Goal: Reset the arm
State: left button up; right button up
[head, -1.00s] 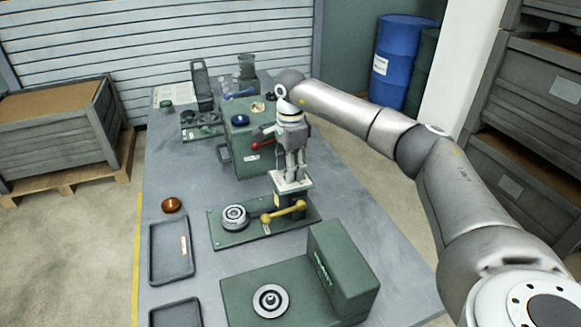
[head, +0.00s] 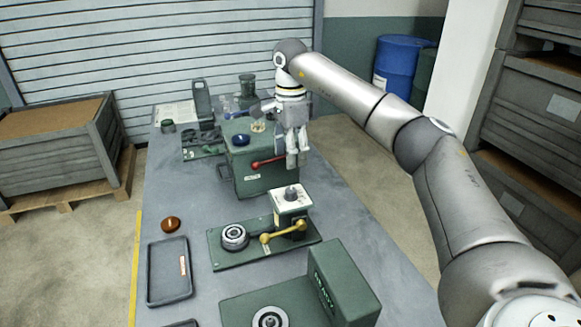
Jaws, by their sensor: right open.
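My right arm reaches in from the right over the workbench (head: 345,250). My right gripper (head: 297,162) points down, open and empty, above and behind the press-like fixture with a white top plate (head: 291,198). My left gripper is not in view.
A green box with a red lever (head: 262,165) stands close behind the gripper. A green machine (head: 345,284) is at the front. A dark tray (head: 169,270) and an orange-brown knob (head: 171,224) lie at left. Free bench shows along the right edge.

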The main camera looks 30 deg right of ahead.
jog(key=shift+r, duration=0.5)
